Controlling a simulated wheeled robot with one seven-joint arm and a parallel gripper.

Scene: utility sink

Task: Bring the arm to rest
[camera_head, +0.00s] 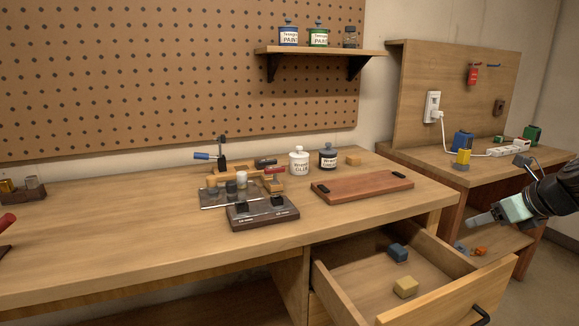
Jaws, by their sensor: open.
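My gripper (482,219) is at the right side of the view, on the end of my dark arm, which comes in from the right edge. Its pale fingers point left and slightly down. It is open and I see nothing held in it. It appears in front of the right-hand bench, above and beyond the open drawer (449,308). The far finger is hard to make out from this angle.
The workbench (120,235) carries a reddish board (362,185), jars and a clamp. A power strip (508,149) lies on the right-hand bench. The left benchtop is mostly clear.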

